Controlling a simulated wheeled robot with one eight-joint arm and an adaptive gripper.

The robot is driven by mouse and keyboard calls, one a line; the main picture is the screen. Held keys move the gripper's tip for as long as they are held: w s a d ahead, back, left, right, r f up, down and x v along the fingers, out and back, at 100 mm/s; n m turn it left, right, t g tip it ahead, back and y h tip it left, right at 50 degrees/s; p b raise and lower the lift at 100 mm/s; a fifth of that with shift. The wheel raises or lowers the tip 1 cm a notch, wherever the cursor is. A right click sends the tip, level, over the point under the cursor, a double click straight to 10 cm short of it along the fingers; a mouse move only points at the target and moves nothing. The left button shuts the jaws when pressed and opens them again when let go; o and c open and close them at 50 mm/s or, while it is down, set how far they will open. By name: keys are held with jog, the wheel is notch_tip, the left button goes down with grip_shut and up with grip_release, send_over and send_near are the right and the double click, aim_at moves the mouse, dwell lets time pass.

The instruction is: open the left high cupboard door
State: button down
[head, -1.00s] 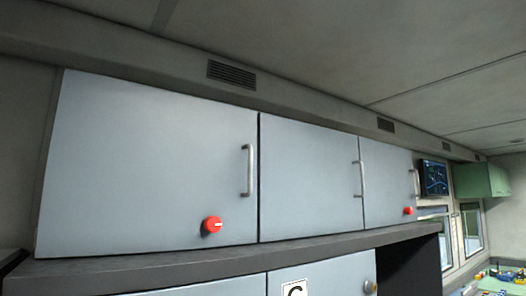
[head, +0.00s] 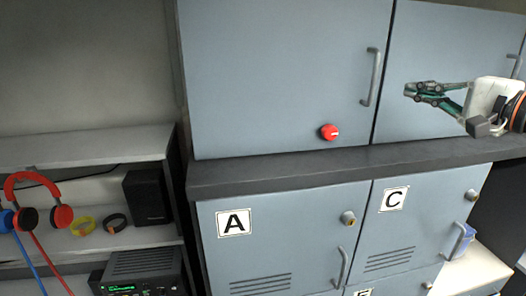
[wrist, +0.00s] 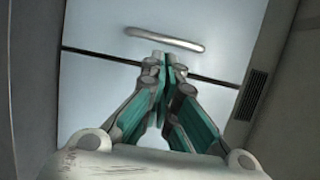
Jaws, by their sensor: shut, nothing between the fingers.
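The left high cupboard door (head: 275,70) is a blue-grey panel, closed flush beside the neighbouring high door (head: 440,70). Its vertical metal bar handle (head: 371,76) is near its right edge. A red knob (head: 329,132) sits low on the door. My gripper (head: 406,91) is right of the handle, in front of the neighbouring door, with its fingers pointing left. In the wrist view, my gripper (wrist: 163,60) has its green-and-grey fingers together and empty. The handle (wrist: 164,38) lies just beyond the fingertips there, across the seam between the doors; contact cannot be told.
Shelves with headphones (head: 38,195) and a black speaker (head: 147,196) stand left. A ceiling vent (wrist: 252,95) shows in the wrist view.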

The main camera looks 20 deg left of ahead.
jog(key=w+r+x, duration=0.1)
jog(key=x, duration=0.8)
jog(key=shift+d+r+b, duration=0.2)
jog(key=shift+d+b, duration=0.15)
jog(key=shift+d, duration=0.05)
jog(key=shift+t, duration=0.4)
